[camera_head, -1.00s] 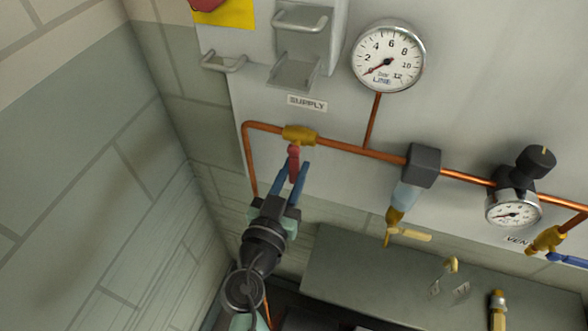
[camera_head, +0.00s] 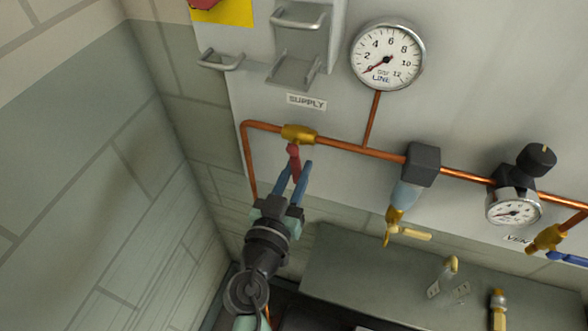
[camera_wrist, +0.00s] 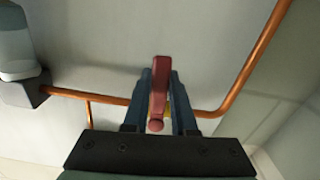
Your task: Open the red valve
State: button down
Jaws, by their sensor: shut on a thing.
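The red valve handle (camera_head: 294,158) hangs down from a brass valve body (camera_head: 298,134) on the copper pipe, under the SUPPLY label (camera_head: 306,102). My gripper (camera_head: 298,171) reaches up from below, its blue fingers on either side of the handle's lower part. In the wrist view the red handle (camera_wrist: 158,92) lies between the two dark fingers (camera_wrist: 158,100), its rounded end towards me. The gripper is shut on the handle. The brass body is mostly hidden behind the handle there.
A line gauge (camera_head: 388,55) with its needle low is at the upper right. A filter with a yellow drain tap (camera_head: 408,233), a regulator gauge (camera_head: 514,207) and a blue-handled vent valve (camera_head: 566,258) are further right. A wall (camera_head: 90,170) stands left.

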jog(key=s+d+r+n+p, duration=0.1)
jog(key=d+r+n+p, duration=0.4)
jog(key=n, duration=1.1)
jog(key=shift+s+r+n+p, duration=0.4)
jog(key=shift+r+p, duration=0.15)
jog(key=shift+p, duration=0.3)
jog(key=shift+d, duration=0.1)
jog(key=c, duration=0.7)
grip_release()
jog(key=shift+b+v, duration=2.6)
jog(key=shift+v, duration=3.85)
jog(key=shift+r, duration=0.1)
